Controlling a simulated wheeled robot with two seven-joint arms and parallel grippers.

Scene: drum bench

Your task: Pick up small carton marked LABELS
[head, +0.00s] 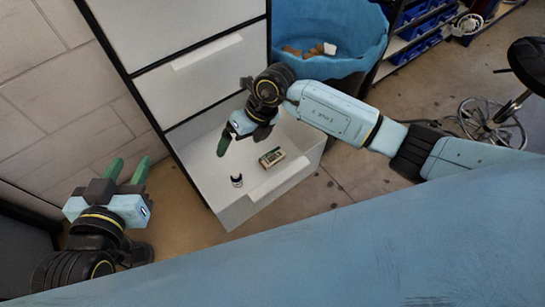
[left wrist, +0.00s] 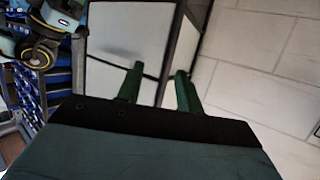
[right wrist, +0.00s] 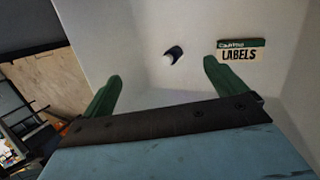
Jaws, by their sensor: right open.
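The small carton marked LABELS (head: 271,158) lies in the open white drawer (head: 234,212) in the head view. It is cream with a green band, and its lettering reads clearly in the right wrist view (right wrist: 240,51). My right gripper (head: 223,145) is over the drawer, to the left of the carton in the head view. In the right wrist view its fingers (right wrist: 158,84) are apart with nothing between them, and the carton is beyond the right finger. My left gripper (head: 129,172) is open and empty, away from the drawer at the left.
A small dark bottle with a white part (head: 237,180) is in the drawer, left of the carton. The drawer walls surround both. A blue drum (head: 318,68) with some items stands behind. Blue bins (head: 413,33) and a wheeled stool base (head: 490,122) are at the right.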

